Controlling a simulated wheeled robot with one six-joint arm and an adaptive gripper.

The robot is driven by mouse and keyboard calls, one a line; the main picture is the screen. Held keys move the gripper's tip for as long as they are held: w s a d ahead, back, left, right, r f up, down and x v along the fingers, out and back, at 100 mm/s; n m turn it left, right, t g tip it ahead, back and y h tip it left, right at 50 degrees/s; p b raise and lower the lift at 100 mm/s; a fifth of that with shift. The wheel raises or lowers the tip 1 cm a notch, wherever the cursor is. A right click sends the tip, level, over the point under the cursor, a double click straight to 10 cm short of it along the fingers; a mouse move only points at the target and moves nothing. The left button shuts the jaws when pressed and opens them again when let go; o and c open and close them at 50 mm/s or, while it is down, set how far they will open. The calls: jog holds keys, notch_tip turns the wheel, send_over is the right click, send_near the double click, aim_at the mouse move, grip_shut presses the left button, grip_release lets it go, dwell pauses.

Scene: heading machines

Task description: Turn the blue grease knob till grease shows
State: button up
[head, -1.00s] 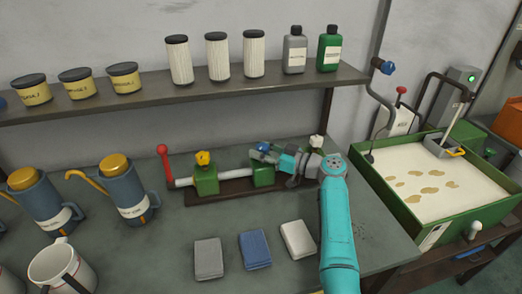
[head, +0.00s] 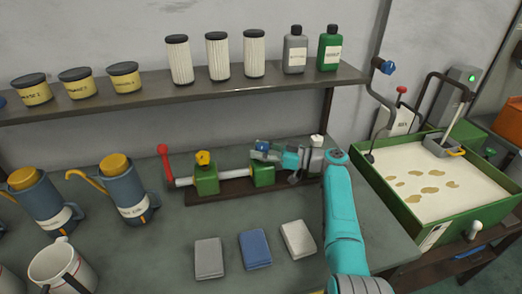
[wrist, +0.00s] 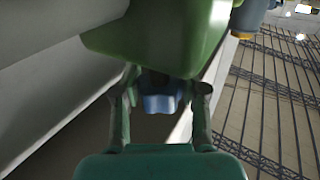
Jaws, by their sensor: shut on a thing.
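The blue grease knob (head: 262,146) sits on the right green block (head: 263,175) of a fixture with a dark base on the bench. My gripper (head: 257,153) reaches in from the right, lying nearly level, and is shut on the knob. In the wrist view the knob (wrist: 161,103) shows between my two fingers (wrist: 160,98), below a large green block (wrist: 160,35). My fingers hide part of the knob in the head view. Any grease around it cannot be made out.
The fixture also has a yellow knob (head: 203,157) and a red-tipped lever (head: 163,150). Grey, blue and white pads (head: 298,238) lie in front. Blue jugs (head: 125,190) stand left. A shelf (head: 200,93) runs behind, and a green-rimmed tray (head: 440,235) stands right.

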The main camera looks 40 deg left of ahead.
jog(key=shift+s+f, duration=0.15)
jog(key=shift+f, duration=0.1)
jog(key=o, duration=0.9)
jog(key=shift+o, duration=1.3)
jog(key=shift+r, duration=0.1)
jog(key=shift+d, duration=0.15)
jog(key=v, duration=1.1)
jog(key=shift+w+d, duration=0.2)
jog(key=shift+d, duration=0.15)
